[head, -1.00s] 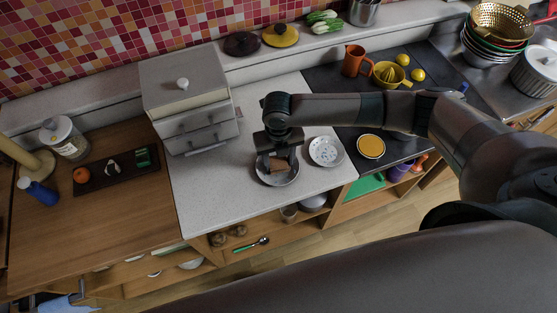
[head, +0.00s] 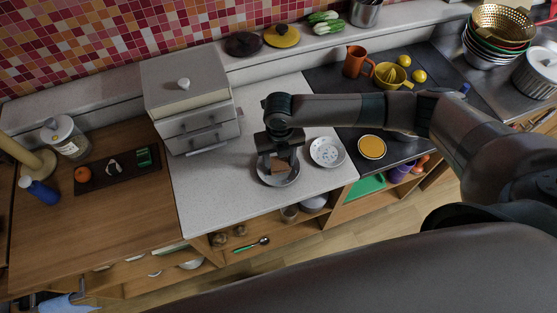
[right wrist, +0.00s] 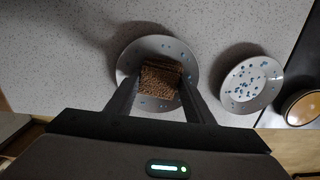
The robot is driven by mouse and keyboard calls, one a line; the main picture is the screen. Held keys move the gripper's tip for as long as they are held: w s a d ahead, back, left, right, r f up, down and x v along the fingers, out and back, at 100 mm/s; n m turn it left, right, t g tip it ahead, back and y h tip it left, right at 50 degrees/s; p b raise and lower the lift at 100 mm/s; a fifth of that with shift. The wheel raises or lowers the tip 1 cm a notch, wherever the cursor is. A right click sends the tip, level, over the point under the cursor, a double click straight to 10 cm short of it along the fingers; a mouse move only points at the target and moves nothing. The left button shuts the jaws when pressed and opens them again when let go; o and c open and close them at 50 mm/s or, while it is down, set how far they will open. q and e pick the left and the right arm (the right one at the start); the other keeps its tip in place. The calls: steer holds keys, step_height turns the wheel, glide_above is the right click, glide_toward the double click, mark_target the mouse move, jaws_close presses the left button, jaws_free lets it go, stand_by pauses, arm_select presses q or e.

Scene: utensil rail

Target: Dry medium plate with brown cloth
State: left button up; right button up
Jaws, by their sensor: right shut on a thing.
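The brown cloth (head: 281,168) is a small block between the fingers of my right gripper (head: 279,164), which is shut on it. In the right wrist view the cloth (right wrist: 161,78) lies over the middle of a grey-white plate (right wrist: 150,48). Small blue drops show on that plate around the cloth. In the head view this plate (head: 275,182) is on the pale counter, partly hidden by the gripper. Cloth and plate look in contact or nearly so; I cannot tell which. A smaller-looking plate (head: 327,151) with many blue drops sits to the right. My left gripper is out of view.
A grey drawer box (head: 188,95) stands at the back left of the counter (head: 215,195). To the right are a yellow-topped round dish (head: 371,147), an orange mug (head: 354,62) and a yellow juicer (head: 390,75). The counter's front left is clear.

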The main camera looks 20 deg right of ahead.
steer(key=shift+w, duration=0.1)
steer(key=shift+w+a, duration=0.1)
steer(key=shift+a, duration=0.05)
stand_by(0.3)
steer(key=shift+w+a, duration=0.15)
steer(key=shift+a, duration=0.1)
steer(key=shift+s+a+f, duration=0.1)
steer(key=shift+s+a, duration=0.1)
steer(key=shift+a, duration=0.05)
stand_by(0.4)
steer(key=shift+s+a, duration=0.1)
steer(key=shift+s, duration=0.1)
steer(key=shift+s, duration=0.25)
stand_by(0.4)
